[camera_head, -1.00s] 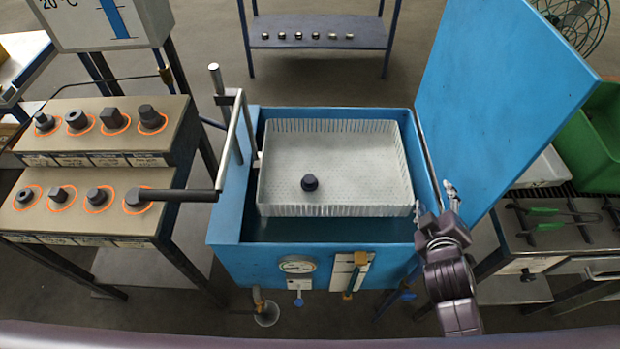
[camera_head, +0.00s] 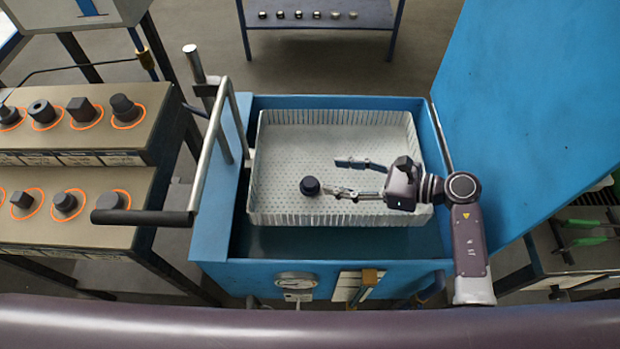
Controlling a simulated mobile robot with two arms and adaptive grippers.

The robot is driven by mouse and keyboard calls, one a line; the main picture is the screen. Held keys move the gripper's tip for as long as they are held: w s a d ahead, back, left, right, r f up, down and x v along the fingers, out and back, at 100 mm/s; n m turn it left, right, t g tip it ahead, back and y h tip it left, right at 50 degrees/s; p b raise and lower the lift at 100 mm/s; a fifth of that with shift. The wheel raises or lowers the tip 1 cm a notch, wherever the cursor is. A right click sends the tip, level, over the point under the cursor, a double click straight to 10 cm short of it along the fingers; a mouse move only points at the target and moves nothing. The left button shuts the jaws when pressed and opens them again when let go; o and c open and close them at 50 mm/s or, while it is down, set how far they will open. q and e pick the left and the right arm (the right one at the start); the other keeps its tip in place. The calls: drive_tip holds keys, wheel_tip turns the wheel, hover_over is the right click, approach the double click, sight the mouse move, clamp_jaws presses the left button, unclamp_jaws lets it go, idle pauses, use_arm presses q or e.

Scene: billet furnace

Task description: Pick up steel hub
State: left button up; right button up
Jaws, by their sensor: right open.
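The steel hub (camera_head: 310,186) is a small dark round piece with a flange. It sits alone on the floor of the white perforated basket (camera_head: 285,150), left of the middle and toward the front. The basket rests inside the blue tank. My right gripper (camera_head: 337,176) reaches in from the right over the basket, fingers pointing left. It is open, with its fingertips just right of the hub. One finger lies close beside the hub; whether it touches cannot be told. My left gripper is out of view.
The blue tank (camera_head: 215,235) has a raised lid (camera_head: 535,110) at the right. A grey pipe handle (camera_head: 210,145) stands at its left. Stepped stands (camera_head: 80,140) with several dark parts are at the left. A blue shelf (camera_head: 320,22) with small parts is behind.

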sight(312, 181)
drive_tip(key=shift+s+d+f+n+g, duration=0.1)
drive_tip(key=shift+s+f+n+g, duration=0.1)
drive_tip(key=shift+f, duration=0.2)
drive_tip(key=shift+s+f+n+g, duration=0.1)
drive_tip(key=shift+f+n, duration=0.1)
drive_tip(key=shift+f, duration=0.35)
drive_tip(key=a, duration=0.1)
drive_tip(key=a+p, duration=0.1)
drive_tip(key=shift+w+a+f, duration=0.15)
drive_tip(key=shift+a+f, duration=0.15)
drive_tip(key=shift+a, duration=0.05)
drive_tip(key=p+x, duration=0.1)
drive_tip(key=x, duration=0.3)
drive_tip(key=shift+a+r+p, duration=0.1)
drive_tip(key=shift+r+p, duration=0.05)
drive_tip(key=shift+p, duration=0.15)
drive_tip(key=shift+w+a+f, duration=0.1)
drive_tip(key=shift+a+f, duration=0.15)
drive_tip(key=shift+a, duration=0.05)
drive_tip(key=c, duration=1.3)
clamp_jaws()
